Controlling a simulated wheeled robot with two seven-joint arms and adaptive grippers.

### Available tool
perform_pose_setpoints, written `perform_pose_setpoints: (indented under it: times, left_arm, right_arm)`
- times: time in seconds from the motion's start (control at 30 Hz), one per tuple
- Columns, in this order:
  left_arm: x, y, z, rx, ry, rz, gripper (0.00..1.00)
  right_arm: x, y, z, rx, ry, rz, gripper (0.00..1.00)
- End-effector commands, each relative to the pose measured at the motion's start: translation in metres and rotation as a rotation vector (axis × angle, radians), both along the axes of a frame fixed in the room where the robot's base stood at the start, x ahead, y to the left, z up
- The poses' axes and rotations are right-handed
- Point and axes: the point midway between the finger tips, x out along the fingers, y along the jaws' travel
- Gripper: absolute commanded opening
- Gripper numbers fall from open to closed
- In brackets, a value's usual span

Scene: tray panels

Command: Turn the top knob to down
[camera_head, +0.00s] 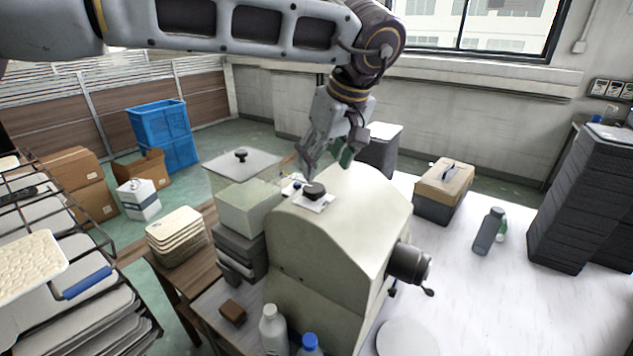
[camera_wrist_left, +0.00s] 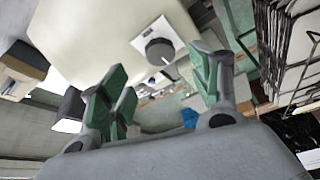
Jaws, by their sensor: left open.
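The top knob (camera_head: 314,190) is a dark round dial on a white square plate, set on top of a cream machine housing (camera_head: 345,225). In the left wrist view the knob (camera_wrist_left: 160,51) shows with its white plate and a small light mark at its lower right edge. My left gripper (camera_head: 327,160) is above and just behind the knob, apart from it. Its green-padded fingers (camera_wrist_left: 165,90) are spread wide and empty, with the knob seen beyond the gap between them. My right gripper is in neither view.
A dark crank knob (camera_head: 410,263) sticks out of the machine's right side. A clear lidded box (camera_head: 243,180) stands close at its left. Bottles (camera_head: 272,330) stand in front. A toolbox (camera_head: 443,190) and a grey bottle (camera_head: 488,232) stand on the white table, with free room between.

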Motion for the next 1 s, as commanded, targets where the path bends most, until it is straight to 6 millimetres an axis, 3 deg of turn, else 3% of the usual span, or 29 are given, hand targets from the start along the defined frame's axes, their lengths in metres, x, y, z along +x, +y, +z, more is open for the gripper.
perform_pose_setpoints:
  times: [0.5, 1.0]
  left_arm:
    - [0.02, 0.013, -0.058, 0.002, 0.001, 0.001, 0.63]
    - [0.023, 0.015, -0.068, 0.001, 0.001, 0.0, 0.63]
  right_arm:
    - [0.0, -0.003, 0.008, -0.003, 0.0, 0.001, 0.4]
    - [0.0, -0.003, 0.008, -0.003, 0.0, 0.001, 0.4]
